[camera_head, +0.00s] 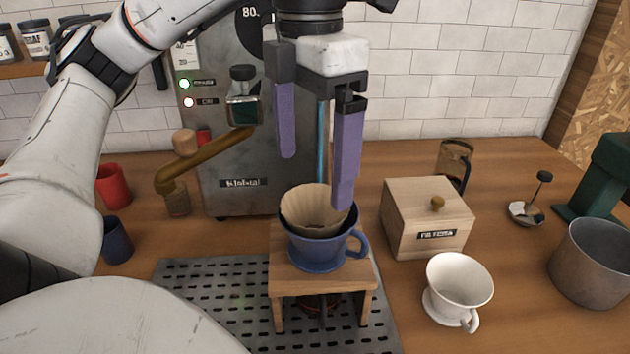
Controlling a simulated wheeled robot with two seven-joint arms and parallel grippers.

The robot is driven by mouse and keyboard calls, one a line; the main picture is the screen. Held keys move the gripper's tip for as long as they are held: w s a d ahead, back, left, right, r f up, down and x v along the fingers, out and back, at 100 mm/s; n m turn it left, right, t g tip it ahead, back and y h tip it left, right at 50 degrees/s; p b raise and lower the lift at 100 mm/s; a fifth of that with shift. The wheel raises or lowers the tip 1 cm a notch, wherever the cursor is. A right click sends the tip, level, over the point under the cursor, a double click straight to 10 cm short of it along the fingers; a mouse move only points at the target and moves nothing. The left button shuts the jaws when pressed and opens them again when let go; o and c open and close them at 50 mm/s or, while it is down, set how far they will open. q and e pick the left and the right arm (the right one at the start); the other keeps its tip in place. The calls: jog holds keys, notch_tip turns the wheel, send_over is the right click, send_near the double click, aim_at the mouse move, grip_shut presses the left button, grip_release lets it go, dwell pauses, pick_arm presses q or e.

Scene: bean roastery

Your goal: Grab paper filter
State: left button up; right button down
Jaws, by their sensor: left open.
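A tan pleated paper filter (300,212) sits in a blue dripper cup (312,252) with a handle on its right. The dripper stands on a small wooden stand (350,277). My left gripper (315,180) comes down from above with two purple fingers. It is open and empty. The right finger overlaps the filter's right rim in the picture; whether it touches cannot be told. The left finger ends above and behind the filter's rim in the picture. My right gripper is not in view.
The stand is on a perforated metal drip tray (190,290). A metal pot (592,265) is at far right. A grey machine (235,160) stands behind.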

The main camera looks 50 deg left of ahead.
aim_at(315, 189)
pick_arm(q)
jog(key=f+b, duration=0.1)
jog(key=f, duration=0.1)
jog(key=f+b, duration=0.1)
jog(key=f, duration=0.2)
jog(key=shift+w+d, duration=0.1)
jog(key=shift+w, duration=0.1)
jog(key=c, duration=1.3)
